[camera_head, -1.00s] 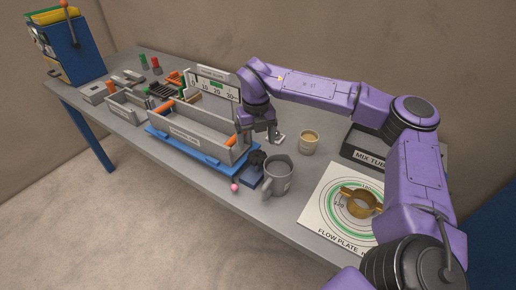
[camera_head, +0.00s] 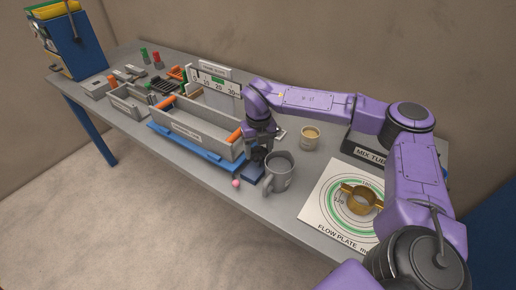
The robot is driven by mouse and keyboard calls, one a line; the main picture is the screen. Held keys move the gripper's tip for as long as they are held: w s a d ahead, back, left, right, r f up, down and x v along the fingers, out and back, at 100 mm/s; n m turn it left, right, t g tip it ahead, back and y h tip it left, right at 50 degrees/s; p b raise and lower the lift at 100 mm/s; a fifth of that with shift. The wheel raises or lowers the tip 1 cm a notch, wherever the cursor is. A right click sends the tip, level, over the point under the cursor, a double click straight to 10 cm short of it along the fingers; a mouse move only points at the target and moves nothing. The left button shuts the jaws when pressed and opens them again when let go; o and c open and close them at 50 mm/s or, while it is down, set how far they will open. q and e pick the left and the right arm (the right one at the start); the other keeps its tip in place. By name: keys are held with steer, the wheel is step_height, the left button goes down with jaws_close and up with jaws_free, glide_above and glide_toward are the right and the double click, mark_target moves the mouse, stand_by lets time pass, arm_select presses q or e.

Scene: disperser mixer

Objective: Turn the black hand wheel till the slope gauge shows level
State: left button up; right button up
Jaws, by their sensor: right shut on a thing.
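The black hand wheel (camera_head: 257,156) is at the right end of the blue base, mostly hidden by my right gripper. My right gripper (camera_head: 257,157) points down over it and is shut on it. The slope gauge (camera_head: 213,82) is a white upright board with numbers and a green mark, behind the long grey tray. Its right end is next to my right forearm, and its exact reading is too small to tell. My left gripper is not in view.
The grey tray (camera_head: 200,134) with orange ends sits on a blue base (camera_head: 180,145). A grey mug (camera_head: 280,172) stands close right of my gripper. A pink ball (camera_head: 236,183) is near the table's front edge. A beige cup (camera_head: 310,137) and the flow plate sheet (camera_head: 318,212) lie further right.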

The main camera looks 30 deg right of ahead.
mark_target(258, 152)
steer(key=shift+n, duration=0.3)
steer(key=n+p, duration=0.1)
steer(key=n, duration=0.1)
steer(key=shift+r+n, duration=0.15)
steer(key=shift+n, duration=0.15)
steer(key=shift+n+p, duration=0.8)
steer(key=shift+n, duration=0.6)
steer(key=o, duration=1.1)
steer(key=shift+c, duration=0.2)
step_height(258, 152, up, 10)
steer(key=b, duration=0.2)
steer(key=shift+r, duration=0.15)
